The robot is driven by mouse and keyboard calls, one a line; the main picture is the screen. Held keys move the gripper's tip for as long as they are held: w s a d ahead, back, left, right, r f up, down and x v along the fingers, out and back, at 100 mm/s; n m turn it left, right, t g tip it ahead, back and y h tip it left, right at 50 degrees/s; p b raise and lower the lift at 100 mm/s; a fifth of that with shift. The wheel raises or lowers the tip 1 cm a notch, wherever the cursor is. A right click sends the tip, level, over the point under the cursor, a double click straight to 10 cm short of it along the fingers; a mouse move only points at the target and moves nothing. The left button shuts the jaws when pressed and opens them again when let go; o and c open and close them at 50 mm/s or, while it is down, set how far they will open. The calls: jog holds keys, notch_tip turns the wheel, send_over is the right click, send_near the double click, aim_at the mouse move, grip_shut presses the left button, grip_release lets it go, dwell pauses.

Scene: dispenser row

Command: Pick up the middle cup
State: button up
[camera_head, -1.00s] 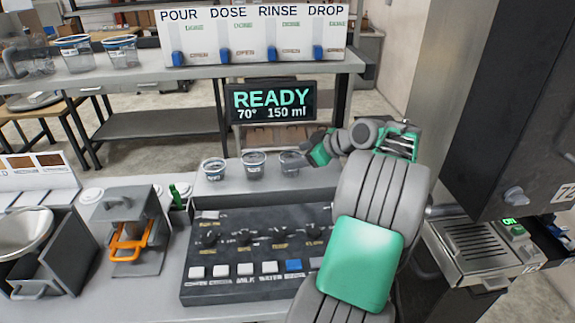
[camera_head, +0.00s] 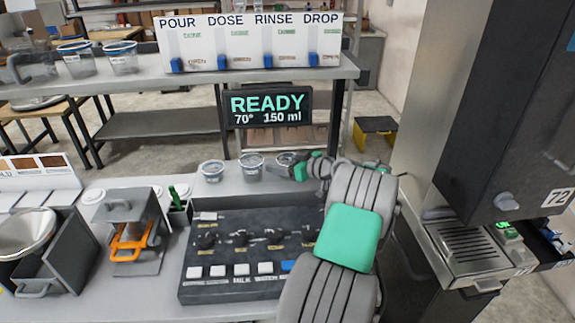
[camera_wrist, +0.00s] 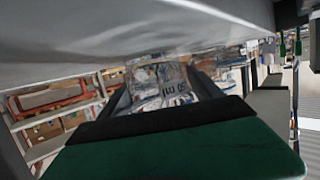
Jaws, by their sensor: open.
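Three small clear cups stand in a row on the grey ledge behind the dark control panel. The middle cup (camera_head: 250,167) is upright, between the left cup (camera_head: 211,171) and the right cup (camera_head: 285,158). My gripper (camera_head: 276,171) comes in from the right, low and just in front of the right cup, partly hiding it. Its fingertips point left toward the middle cup. In the wrist view my gripper (camera_wrist: 163,95) is open, with a clear, printed cup (camera_wrist: 162,80) seen between the dark fingers; I cannot tell which cup, or whether it is touched.
A READY display (camera_head: 268,107) stands behind the cups. The button panel (camera_head: 240,245) lies in front. A four-part dispenser (camera_head: 250,45) and larger tubs (camera_head: 105,60) sit on the rear shelf. A dark cabinet (camera_head: 505,120) stands at right.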

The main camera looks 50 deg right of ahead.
jog(key=shift+w+f, duration=0.1)
jog(key=shift+w, duration=0.15)
jog(key=shift+s, duration=0.1)
jog(key=shift+c, duration=0.2)
jog(key=c, duration=1)
